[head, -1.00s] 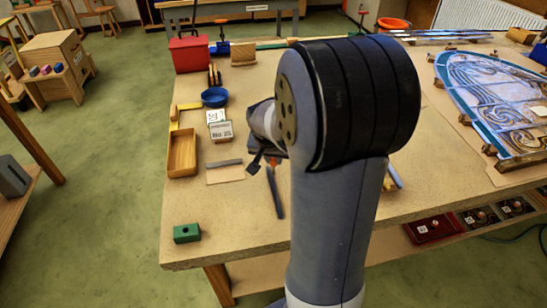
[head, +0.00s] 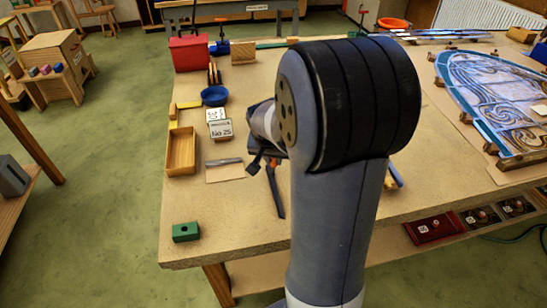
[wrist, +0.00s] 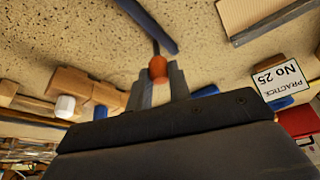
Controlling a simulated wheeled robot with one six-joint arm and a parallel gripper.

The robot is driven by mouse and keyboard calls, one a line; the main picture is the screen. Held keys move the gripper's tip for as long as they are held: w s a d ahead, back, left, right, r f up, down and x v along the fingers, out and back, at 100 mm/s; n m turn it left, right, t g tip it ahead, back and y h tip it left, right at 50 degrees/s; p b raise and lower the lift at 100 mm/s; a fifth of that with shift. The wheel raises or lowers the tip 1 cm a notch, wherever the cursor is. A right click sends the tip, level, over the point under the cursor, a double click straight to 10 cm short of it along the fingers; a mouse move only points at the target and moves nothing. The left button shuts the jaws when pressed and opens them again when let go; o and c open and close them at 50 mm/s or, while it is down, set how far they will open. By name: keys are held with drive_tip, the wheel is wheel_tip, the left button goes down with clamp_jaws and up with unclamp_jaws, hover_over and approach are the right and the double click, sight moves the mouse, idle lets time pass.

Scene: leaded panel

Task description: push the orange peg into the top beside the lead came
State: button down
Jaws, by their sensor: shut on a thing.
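The orange peg (wrist: 158,68) is held between the fingertips of my gripper (wrist: 158,82) in the wrist view. A dark tip shows beyond its orange head. In the head view a bit of orange peg (head: 273,161) shows beside my gripper (head: 264,163). A dark blue-grey strip (wrist: 146,22), which looks like the lead came, lies on the bench just beyond the peg. It also shows in the head view (head: 276,194). I cannot tell whether the peg touches the strip or the bench top. My arm hides part of this area.
A second grey strip (head: 224,162) lies on cardboard to the left. The leaded panel (head: 500,97) lies at right. The bench front left is mostly clear.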

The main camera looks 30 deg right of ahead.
drive_tip(key=shift+f, duration=0.3)
drive_tip(key=c, duration=1.2)
unclamp_jaws()
drive_tip(key=shift+c, duration=0.2)
drive_tip(key=v, duration=1)
drive_tip(key=shift+r+b, duration=0.3)
drive_tip(key=shift+r, duration=0.1)
drive_tip(key=shift+f, duration=0.1)
